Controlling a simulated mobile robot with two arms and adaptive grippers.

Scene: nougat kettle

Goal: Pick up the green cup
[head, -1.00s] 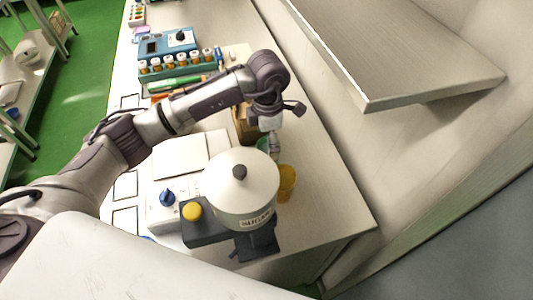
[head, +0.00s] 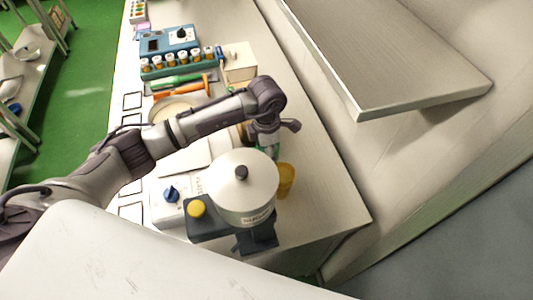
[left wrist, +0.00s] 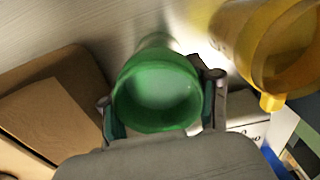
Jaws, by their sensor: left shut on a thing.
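The green cup (left wrist: 157,92) is between the fingers of my left gripper (left wrist: 160,112) in the left wrist view, its round mouth facing the camera. The gripper is shut on it, one finger at each side. In the head view my left gripper (head: 268,146) is behind the white kettle, and only a little green shows there, mostly hidden. I cannot tell whether the cup touches the table. My right gripper is not in view.
A yellow cup (head: 286,178) stands close by, beside the white kettle (head: 242,188); it also shows in the left wrist view (left wrist: 262,75). A grey shelf (head: 390,60) overhangs at right. A blue rack with several vials (head: 180,62) is farther back.

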